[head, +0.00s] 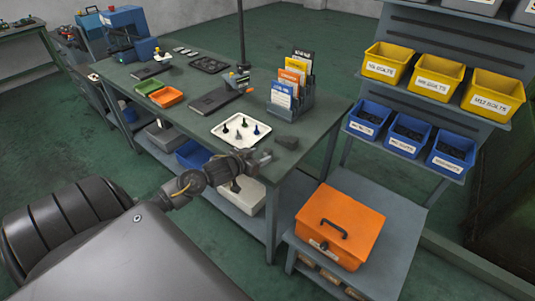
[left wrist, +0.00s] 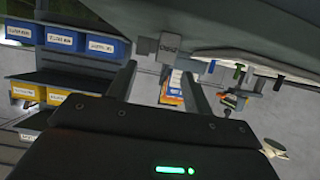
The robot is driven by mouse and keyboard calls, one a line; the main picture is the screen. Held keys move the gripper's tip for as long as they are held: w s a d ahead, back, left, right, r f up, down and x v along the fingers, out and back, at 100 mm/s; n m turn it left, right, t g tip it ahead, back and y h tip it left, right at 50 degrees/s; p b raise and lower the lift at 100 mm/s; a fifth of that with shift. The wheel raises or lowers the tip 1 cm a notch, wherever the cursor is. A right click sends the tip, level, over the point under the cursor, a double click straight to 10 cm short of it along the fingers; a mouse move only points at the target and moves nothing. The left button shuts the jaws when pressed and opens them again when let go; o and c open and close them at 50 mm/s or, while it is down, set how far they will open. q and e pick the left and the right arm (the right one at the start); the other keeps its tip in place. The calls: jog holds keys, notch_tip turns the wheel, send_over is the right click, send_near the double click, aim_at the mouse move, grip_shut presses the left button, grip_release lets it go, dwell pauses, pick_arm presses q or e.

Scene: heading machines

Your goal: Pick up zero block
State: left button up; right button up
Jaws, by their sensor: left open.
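The zero block is a small dark grey block (head: 286,142) on the green-grey workbench, near its front right corner and right of the white tray. In the left wrist view, which is upside down, a grey block with a pale label (left wrist: 169,47) shows beyond the fingertips, roughly between them; its lettering is hard to read. My left gripper (head: 265,158) is at the bench's front edge, just left of and nearer than the block. Its two fingers stand apart and empty in the left wrist view (left wrist: 158,75). My right gripper is not in view.
The white tray (head: 226,138) holds several small upright pieces close to my left gripper. A card rack (head: 291,100) stands behind the block. An orange box (head: 339,225) sits on a lower shelf at right, below blue bins (head: 407,135) and yellow bins (head: 435,78).

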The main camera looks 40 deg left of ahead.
aim_at(270, 150)
pick_arm(q)
jog(key=x, duration=0.3)
jog(key=shift+w+f, duration=0.2)
jog(key=shift+w, duration=0.05)
jog(key=shift+w+a+p, duration=0.15)
jog(key=shift+w+p, duration=0.05)
jog(key=shift+p, duration=0.15)
jog(key=x, duration=0.2)
jog(key=p+x, duration=0.1)
jog(key=shift+w+a+f, duration=0.2)
jog(key=shift+a+f, duration=0.05)
jog(key=shift+w+f, duration=0.25)
jog(key=shift+w, duration=0.25)
jog(key=shift+c, duration=0.3)
grip_shut()
jog(key=shift+r, duration=0.1)
